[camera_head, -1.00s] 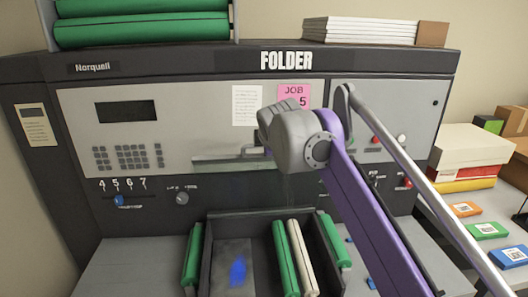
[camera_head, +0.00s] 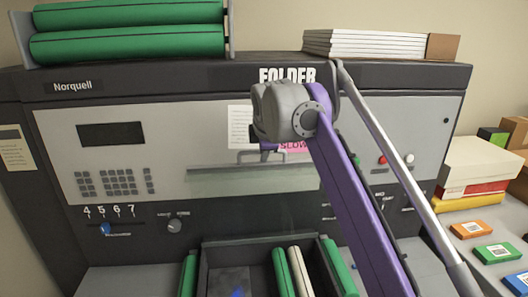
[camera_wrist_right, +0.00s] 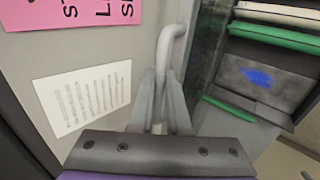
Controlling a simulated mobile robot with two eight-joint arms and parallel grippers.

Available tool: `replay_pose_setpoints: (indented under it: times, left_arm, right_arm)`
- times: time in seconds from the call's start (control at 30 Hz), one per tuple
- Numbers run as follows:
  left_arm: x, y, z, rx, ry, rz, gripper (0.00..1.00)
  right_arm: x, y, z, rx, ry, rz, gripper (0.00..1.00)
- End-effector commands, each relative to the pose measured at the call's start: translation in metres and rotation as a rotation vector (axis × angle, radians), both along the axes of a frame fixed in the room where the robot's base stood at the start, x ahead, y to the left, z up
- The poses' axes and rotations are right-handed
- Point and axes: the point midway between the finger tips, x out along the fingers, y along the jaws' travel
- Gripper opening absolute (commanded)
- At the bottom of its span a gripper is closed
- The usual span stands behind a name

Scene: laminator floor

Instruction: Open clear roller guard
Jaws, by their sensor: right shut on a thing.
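The clear roller guard (camera_head: 240,178) is a see-through panel with a pale top edge, standing raised in front of the folder's grey face, above the roller bay. Its grey bar handle (camera_wrist_right: 168,55) runs upward in the right wrist view, and part of it shows in the head view (camera_head: 250,157). My right gripper (camera_wrist_right: 160,112) is shut on this handle. In the head view, my right wrist covers the fingertips and part of the pink note. My left gripper is out of view.
The open bay (camera_head: 222,250) below holds green rollers (camera_head: 188,275) and a white one (camera_head: 300,272). A pink note (camera_head: 292,147) and a white sheet (camera_head: 238,122) are on the panel behind. Boxes (camera_head: 480,165) stand on the right-hand table.

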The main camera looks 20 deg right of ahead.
Motion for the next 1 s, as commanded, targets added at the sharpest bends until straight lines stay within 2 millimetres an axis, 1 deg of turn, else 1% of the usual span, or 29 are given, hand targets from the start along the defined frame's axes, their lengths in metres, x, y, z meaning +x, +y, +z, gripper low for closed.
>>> replay_pose_setpoints:
  times: [0.07, 0.1, 0.17, 0.2, 0.27, 0.53, 0.67, 0.77, 1.0]
  left_arm:
    - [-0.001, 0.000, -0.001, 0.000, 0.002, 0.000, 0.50]
    - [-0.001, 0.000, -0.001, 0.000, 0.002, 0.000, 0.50]
    - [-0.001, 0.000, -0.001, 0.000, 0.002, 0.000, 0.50]
    - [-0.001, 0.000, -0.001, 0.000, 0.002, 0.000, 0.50]
    - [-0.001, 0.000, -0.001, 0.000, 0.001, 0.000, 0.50]
    - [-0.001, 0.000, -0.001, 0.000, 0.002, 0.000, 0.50]
    - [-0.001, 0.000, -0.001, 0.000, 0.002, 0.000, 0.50]
    - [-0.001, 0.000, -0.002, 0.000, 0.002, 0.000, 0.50]
    - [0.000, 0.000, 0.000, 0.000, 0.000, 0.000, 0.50]
  right_arm:
    - [0.000, 0.000, -0.004, 0.001, 0.008, 0.000, 0.00]
    - [0.000, 0.000, -0.004, 0.001, 0.008, 0.000, 0.16]
    - [0.000, 0.000, -0.004, 0.001, 0.007, 0.000, 0.27]
    - [0.000, 0.000, -0.004, 0.001, 0.007, -0.001, 0.34]
    - [0.000, 0.000, -0.004, 0.001, 0.007, -0.001, 0.44]
    - [0.000, 0.000, -0.004, 0.001, 0.008, -0.001, 0.44]
    - [-0.005, 0.002, 0.002, 0.001, 0.008, -0.001, 0.44]
    - [-0.015, 0.004, 0.014, 0.000, 0.006, 0.000, 0.44]
    - [-0.047, 0.014, 0.056, -0.001, 0.000, 0.000, 0.44]
